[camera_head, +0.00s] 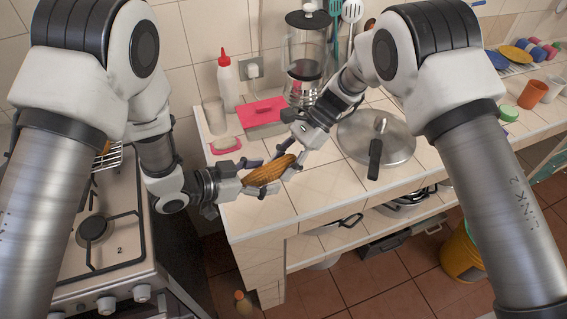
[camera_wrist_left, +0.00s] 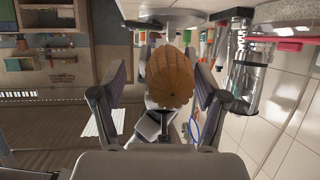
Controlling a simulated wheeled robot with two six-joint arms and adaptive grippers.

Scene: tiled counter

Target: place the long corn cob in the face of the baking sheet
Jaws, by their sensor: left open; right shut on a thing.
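The corn cob (camera_head: 262,176) is golden-brown and ridged. It is held in the air above the counter's front left part, between my two grippers. My right gripper (camera_head: 287,161) is shut on its right end. My left gripper (camera_head: 258,174) is open, with its fingers on either side of the cob's left end. In the left wrist view the rounded end of the cob (camera_wrist_left: 168,82) faces the camera, between the spread fingers (camera_wrist_left: 160,100), with gaps on both sides. I cannot make out a baking sheet with certainty.
A stove (camera_head: 130,240) stands at the left. Pans lie on the shelf below. The counter's front is clear.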

